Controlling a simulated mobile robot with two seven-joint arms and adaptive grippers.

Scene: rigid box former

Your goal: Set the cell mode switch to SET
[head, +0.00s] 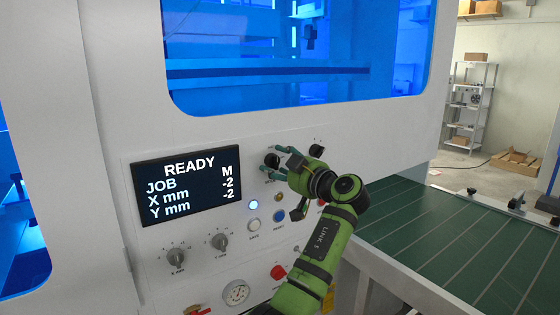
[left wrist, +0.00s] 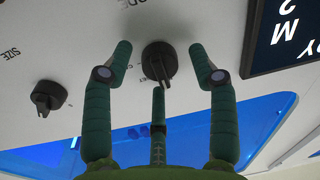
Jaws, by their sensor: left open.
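The mode switch is a dark rotary knob (left wrist: 157,60) with a raised grip bar, in the left wrist view between my fingers. Lettering ending in "DE" shows above it; the smaller position marks are too small or covered to read. In the head view the knob (head: 271,160) sits right of the display, partly behind my fingers. My left gripper (head: 277,160) is open. In the left wrist view one finger is on each side of the knob and a third is below it. I see gaps at both sides; contact with the third finger cannot be told. My right gripper is out of view.
A similar SIZE knob (left wrist: 48,97) is nearby. The display (head: 187,182) reads READY, JOB M, X -2, Y -2. Below are a white button (head: 254,225), a blue button (head: 279,216), two lower knobs (head: 176,258) and a gauge (head: 236,293). A green conveyor (head: 450,235) lies right.

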